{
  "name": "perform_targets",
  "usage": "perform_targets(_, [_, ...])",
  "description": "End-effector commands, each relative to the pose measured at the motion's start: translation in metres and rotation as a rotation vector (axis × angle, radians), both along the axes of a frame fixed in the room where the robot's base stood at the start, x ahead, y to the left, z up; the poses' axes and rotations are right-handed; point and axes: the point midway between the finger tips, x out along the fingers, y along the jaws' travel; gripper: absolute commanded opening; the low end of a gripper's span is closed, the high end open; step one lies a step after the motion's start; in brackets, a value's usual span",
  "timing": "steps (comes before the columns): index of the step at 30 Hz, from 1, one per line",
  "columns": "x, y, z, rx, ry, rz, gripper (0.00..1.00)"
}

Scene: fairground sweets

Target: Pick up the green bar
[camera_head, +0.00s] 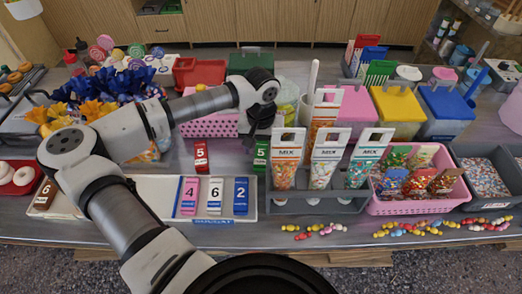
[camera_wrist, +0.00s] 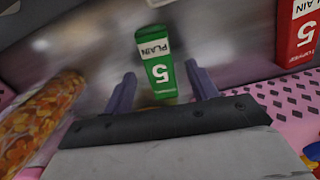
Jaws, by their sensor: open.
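The green bar (camera_head: 261,155) lies on the metal counter, marked with a white 5, left of the grey rack of mix bags. In the wrist view the green bar (camera_wrist: 156,66) reads PLAIN and sits between and just beyond my two fingers. My gripper (camera_wrist: 161,84) is open, with one finger on each side of the bar and a gap to it. Its near end reaches close to the dark palm edge.
A red bar (camera_head: 201,156) marked 5 lies to the left. A white tray (camera_head: 153,191) holds several bars in front. A pink perforated basket (camera_head: 209,126) is behind, and a grey rack (camera_head: 350,202) with mix bags (camera_head: 327,158) is close on the right.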

Motion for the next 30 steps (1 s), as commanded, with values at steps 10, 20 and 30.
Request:
perform_targets(10, [0.000,0.000,-0.014,0.000,0.000,0.000,0.58])
perform_targets(20, [0.000,0.000,-0.014,0.000,0.000,-0.001,0.19])
perform_targets(30, [0.000,0.000,-0.013,0.000,-0.001,-0.001,0.08])
